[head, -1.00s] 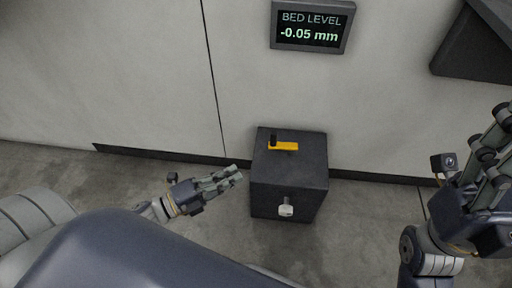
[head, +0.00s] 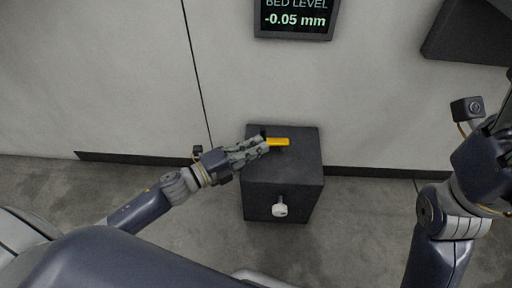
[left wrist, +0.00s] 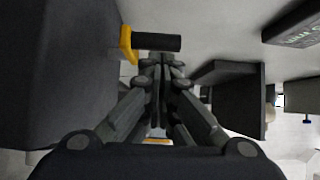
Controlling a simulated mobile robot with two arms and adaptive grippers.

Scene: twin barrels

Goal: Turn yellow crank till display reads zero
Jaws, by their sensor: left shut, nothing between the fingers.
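The yellow crank (head: 279,142) sits on top of a dark box (head: 283,180), with a black handle (head: 263,133) at its left end. The display (head: 296,19) on the wall reads -0.05 mm. My left gripper (head: 266,147) is shut and empty at the crank's left end, partly covering it. In the left wrist view, the yellow crank (left wrist: 127,45) and its black handle (left wrist: 158,41) are just above the closed fingertips (left wrist: 164,62). I cannot tell whether they touch. My right gripper (head: 497,150) is at the right edge, its fingers largely cut off.
A white knob (head: 280,210) sticks out of the box's front. The pale wall (head: 110,80) stands behind the box. A dark angled block (head: 465,35) is on the wall at upper right. The floor (head: 350,235) right of the box is clear.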

